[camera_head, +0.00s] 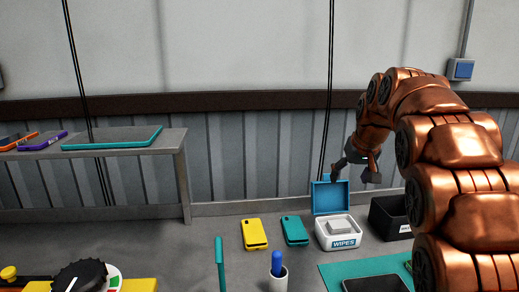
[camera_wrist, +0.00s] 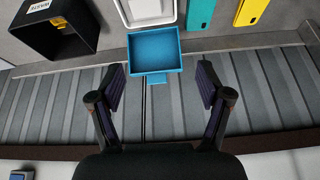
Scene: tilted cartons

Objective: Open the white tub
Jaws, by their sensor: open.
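The white tub (camera_head: 338,235), marked WIPES, stands on the grey worktop with a pale block-like shape showing in its top. Its blue lid (camera_head: 331,198) stands raised at the tub's back edge, so the tub is open. In the wrist view the lid (camera_wrist: 155,54) shows its hollow side, and part of the tub (camera_wrist: 150,10) shows at the top edge. My gripper (camera_head: 353,176) is just above and to the right of the lid. In the wrist view my gripper (camera_wrist: 160,78) is open and empty, its fingers apart on either side below the lid. I cannot tell whether it touches the lid.
A black bin (camera_head: 391,219) stands right of the tub. A teal case (camera_head: 294,231) and a yellow case (camera_head: 254,234) lie to its left. A white cup with a blue-topped item (camera_head: 277,276) and a green mat (camera_head: 333,274) are in front. A grey shelf (camera_head: 172,143) is at left.

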